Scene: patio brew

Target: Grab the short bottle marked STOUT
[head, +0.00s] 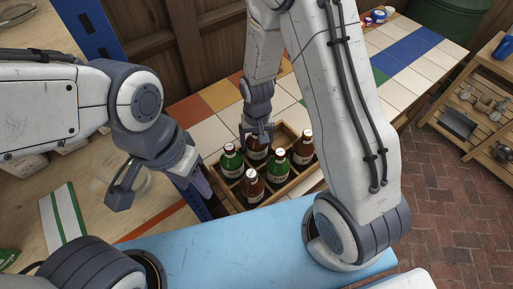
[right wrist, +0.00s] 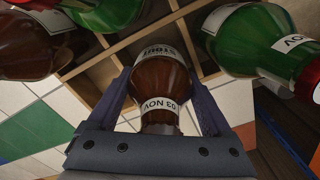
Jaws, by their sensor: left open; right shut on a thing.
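A wooden divided crate (head: 291,188) on the tiled counter holds several brown and green bottles. My right gripper (head: 258,135) reaches down over the crate's back part, shut on a brown bottle (head: 256,153). In the right wrist view this brown bottle (right wrist: 158,75) reads STOUT on its body and 03 NOV on its neck tag, between the fingers of my right gripper (right wrist: 160,90). Whether its base is clear of the crate floor cannot be told. My left gripper (head: 160,190) is open and empty, left of the crate.
Close around the held bottle are a left green bottle (head: 231,163), a right green bottle (head: 277,166), a right brown bottle (head: 303,151) and a front brown bottle (head: 252,190). A glass bowl (head: 120,178) stands behind my left gripper. Tiles right of the crate are partly clear.

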